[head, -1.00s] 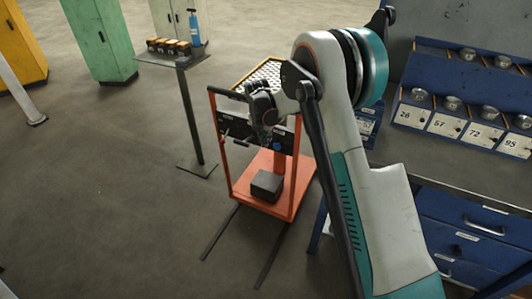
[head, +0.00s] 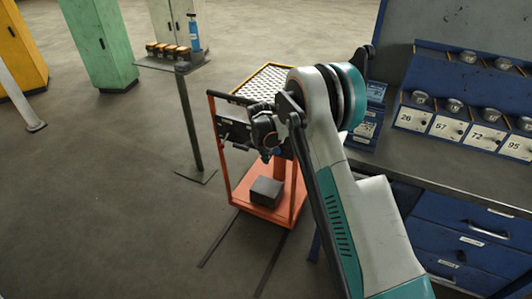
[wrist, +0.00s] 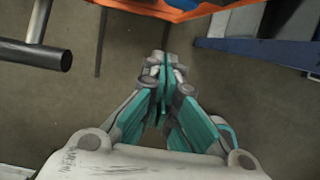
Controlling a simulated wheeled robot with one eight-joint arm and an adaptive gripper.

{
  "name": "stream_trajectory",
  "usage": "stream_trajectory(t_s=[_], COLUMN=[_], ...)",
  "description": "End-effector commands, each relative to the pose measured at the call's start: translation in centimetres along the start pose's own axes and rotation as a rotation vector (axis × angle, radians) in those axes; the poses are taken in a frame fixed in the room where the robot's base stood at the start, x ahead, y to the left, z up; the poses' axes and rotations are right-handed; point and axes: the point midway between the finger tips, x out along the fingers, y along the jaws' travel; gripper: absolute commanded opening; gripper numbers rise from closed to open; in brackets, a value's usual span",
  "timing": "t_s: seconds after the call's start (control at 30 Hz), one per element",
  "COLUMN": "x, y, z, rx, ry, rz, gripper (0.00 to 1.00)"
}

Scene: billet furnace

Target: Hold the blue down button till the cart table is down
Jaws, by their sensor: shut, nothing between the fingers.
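The orange cart (head: 224,172) stands on the floor left of the workbench, with its perforated, yellow-edged table (head: 275,82) at the top of the frame. A dark control bar (head: 236,131) with small pale labels crosses the cart's near side. My gripper (head: 266,157) is in front of the right part of this bar and covers some of it. I cannot make out the blue down button; it may be behind my gripper. In the wrist view my gripper (wrist: 163,62) is shut and empty, its tips over floor. An orange cart edge (wrist: 170,8) shows at the top.
A dark block (head: 266,191) lies on the cart's lower deck. The workbench (head: 440,200) with blue drawers is close on the right. A stand (head: 190,115) is left of the cart. A dark pipe end (wrist: 40,50) shows in the wrist view. Open floor lies left.

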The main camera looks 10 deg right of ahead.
Motion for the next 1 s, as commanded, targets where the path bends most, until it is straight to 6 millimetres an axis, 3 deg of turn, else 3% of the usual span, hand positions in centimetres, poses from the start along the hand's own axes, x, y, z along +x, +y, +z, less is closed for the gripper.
stream_trajectory(t_s=[0.1, 0.4, 0.83, 1.0], x=[2.2, 2.6, 2.6, 3.0], y=[0.0, 0.0, 0.0, -0.1], z=[0.3, 3.6, 4.0, 5.7], rx=[0.002, 0.001, 0.001, 0.003], ry=[0.000, 0.000, 0.000, 0.000], rz=[0.000, 0.000, 0.000, 0.000], gripper=[0.00, 0.00, 0.00, 0.00])
